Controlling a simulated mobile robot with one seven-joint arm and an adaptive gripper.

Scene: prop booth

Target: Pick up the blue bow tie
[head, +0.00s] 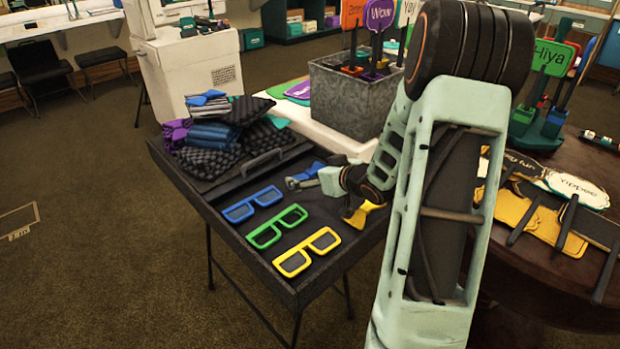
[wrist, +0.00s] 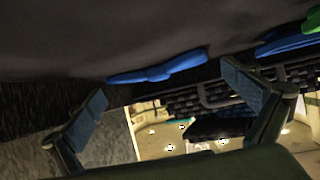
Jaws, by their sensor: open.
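The blue bow tie (head: 309,170) lies on the dark felt of the tray table (head: 205,205), right of the blue glasses. My gripper (head: 296,182) is low over the tray, just in front of the bow tie in the head view and partly covering it. In the wrist view the blue bow tie (wrist: 158,72) lies ahead, between the lines of the two fingers. My gripper (wrist: 168,100) is open there, with nothing between the padded fingertips. I cannot tell whether a finger touches the bow tie.
Blue (head: 252,204), green (head: 277,227) and yellow glasses (head: 307,252) lie along the tray's front. A yellow bow tie (head: 361,214) lies under my arm. Folded cloths (head: 213,133) with other blue bow ties fill the back. A grey sign bin (head: 345,100) stands behind.

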